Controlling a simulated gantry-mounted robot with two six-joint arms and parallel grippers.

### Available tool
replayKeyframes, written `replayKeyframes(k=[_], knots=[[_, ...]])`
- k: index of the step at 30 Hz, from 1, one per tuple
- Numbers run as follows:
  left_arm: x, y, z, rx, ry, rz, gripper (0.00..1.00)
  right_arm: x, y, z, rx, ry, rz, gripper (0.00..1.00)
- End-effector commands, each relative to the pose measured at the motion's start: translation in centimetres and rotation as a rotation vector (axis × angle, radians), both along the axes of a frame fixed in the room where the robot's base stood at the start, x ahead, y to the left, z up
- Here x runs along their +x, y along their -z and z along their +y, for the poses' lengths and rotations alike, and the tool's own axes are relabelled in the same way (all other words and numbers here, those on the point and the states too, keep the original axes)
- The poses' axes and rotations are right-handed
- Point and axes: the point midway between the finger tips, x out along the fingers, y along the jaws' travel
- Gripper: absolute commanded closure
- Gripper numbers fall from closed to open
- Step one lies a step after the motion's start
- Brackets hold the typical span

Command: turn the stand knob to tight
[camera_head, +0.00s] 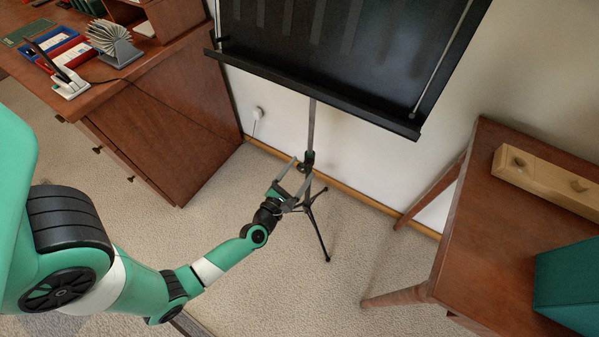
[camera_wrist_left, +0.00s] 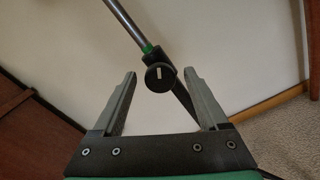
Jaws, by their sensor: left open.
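The stand knob (camera_wrist_left: 160,77) is a round black knob with a pale line, and it shows in the left wrist view between my left fingertips, a little beyond them. It sits on the stand's pole (camera_wrist_left: 127,20), just below a green band (camera_wrist_left: 148,49). My left gripper (camera_head: 296,172) is open around the line of the knob, with no visible contact. It partly hides the knob area in the head view. My right gripper is not in view.
A wooden desk (camera_head: 150,125) stands at the left with trays and a card file on it. A wooden table (camera_head: 480,230) at the right carries a light wooden box (camera_head: 545,180) and a teal object (camera_head: 570,285). Carpet (camera_head: 290,275) is clear around the stand; a wall is close behind.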

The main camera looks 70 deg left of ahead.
Motion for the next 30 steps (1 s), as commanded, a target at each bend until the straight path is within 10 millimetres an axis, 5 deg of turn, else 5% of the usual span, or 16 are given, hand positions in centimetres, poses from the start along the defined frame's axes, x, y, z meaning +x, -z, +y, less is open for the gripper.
replayKeyframes(k=[5,18,30], knots=[[0.01,-0.02,-0.01,0.0,0.0,0.0,0.24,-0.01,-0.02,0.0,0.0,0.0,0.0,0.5],[-0.02,-0.02,-0.03,-0.001,0.0,-0.001,1.0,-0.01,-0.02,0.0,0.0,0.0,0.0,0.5],[-0.02,-0.08,-0.02,0.037,0.0,0.029,1.0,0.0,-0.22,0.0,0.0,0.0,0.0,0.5]])
